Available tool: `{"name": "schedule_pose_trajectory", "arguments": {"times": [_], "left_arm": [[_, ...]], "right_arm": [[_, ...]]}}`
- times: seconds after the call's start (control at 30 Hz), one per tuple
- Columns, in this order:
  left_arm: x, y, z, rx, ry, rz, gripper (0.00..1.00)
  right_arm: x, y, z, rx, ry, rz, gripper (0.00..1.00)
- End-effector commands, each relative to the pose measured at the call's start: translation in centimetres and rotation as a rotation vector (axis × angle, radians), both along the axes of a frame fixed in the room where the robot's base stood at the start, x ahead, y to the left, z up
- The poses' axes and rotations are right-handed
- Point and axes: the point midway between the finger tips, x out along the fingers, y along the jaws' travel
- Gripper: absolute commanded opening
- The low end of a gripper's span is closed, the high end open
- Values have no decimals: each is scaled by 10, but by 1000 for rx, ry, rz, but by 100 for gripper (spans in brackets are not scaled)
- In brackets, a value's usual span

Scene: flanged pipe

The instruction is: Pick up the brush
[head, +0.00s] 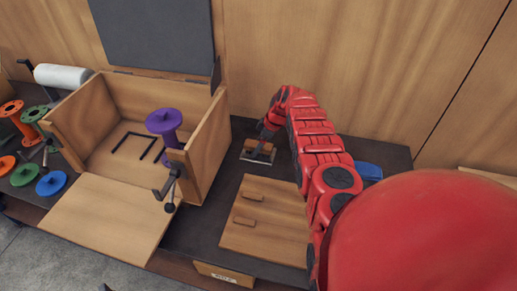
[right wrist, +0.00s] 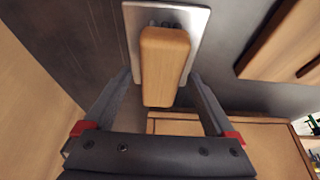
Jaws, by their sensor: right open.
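The brush (head: 257,155) lies on the dark table to the right of the wooden box, partly covered by my right gripper in the head view. In the right wrist view, the brush (right wrist: 165,62) shows a light metal plate with a wooden block handle. My right gripper (right wrist: 161,76) is open, with one finger on each side of the handle and a visible gap to it. In the head view, my right gripper (head: 266,134) is just above the brush. My left gripper is not in view.
The open wooden box (head: 205,150) stands left of the brush, with a purple flanged pipe (head: 165,124) in it. A wooden panel with two small blocks (head: 265,222) lies in front. A blue object (head: 369,171) sits behind my right arm. Spools and discs stand at far left.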

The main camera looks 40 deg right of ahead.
Motion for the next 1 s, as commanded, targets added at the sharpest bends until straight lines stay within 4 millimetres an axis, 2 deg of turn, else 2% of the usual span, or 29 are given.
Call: {"name": "schedule_pose_trajectory", "arguments": {"times": [0.63,0.67,1.0], "left_arm": [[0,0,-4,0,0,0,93],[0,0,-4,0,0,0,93],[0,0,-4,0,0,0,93]], "right_arm": [[0,0,-5,1,1,0,90],[0,0,-5,1,1,0,86],[0,0,-5,1,1,0,25]]}}
